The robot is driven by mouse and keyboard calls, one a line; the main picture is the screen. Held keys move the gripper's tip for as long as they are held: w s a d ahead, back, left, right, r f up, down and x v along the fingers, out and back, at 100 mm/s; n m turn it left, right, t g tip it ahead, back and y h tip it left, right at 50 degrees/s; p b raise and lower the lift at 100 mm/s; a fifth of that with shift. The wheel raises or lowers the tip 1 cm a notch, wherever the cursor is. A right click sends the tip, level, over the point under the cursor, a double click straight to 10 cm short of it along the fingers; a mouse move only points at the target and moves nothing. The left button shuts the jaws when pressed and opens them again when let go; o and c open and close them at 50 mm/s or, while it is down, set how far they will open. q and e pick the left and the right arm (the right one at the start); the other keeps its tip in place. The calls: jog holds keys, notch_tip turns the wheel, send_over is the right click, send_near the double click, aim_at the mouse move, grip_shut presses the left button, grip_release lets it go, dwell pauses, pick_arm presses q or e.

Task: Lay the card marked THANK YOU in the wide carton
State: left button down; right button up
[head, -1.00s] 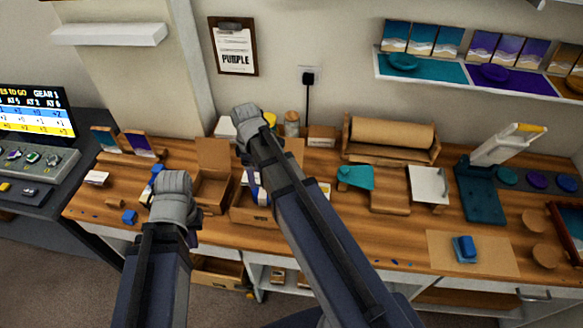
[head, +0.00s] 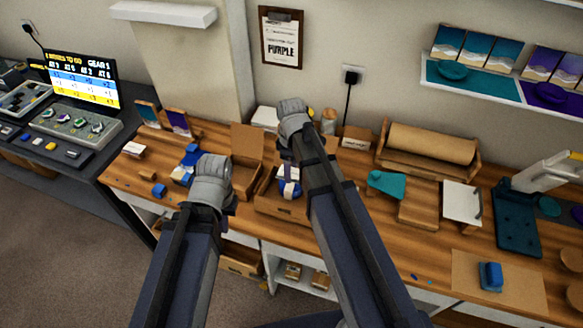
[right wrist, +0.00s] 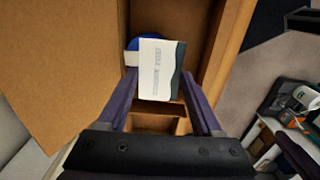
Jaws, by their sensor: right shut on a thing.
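The card (right wrist: 158,72) is white with a dark teal edge; its print is too small to read. My right gripper (right wrist: 158,88) is shut on it, with a finger at each side, over the open wide carton (right wrist: 240,35). A round blue thing with a white tag (right wrist: 132,60) lies in the carton beyond the card. In the head view the wide carton (head: 281,207) stands on the bench below my right gripper (head: 289,178), partly hidden by my arm. My left wrist shows to the left of it, its fingers hidden behind the wrist.
A smaller open carton (head: 246,172) stands left of the wide one. Blue pieces (head: 190,155) and a small blue block (head: 159,190) lie further left. A teal piece (head: 388,184), a board (head: 418,202) and a paper roll (head: 432,143) are to the right.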

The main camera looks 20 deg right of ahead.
jog(key=shift+f+b, duration=2.4)
jog(key=shift+f, duration=0.4)
jog(key=o, duration=1)
jog(key=shift+c, duration=0.2)
jog(key=shift+r, duration=0.1)
notch_tip(320, 180, up, 8)
jog(key=p, duration=0.8)
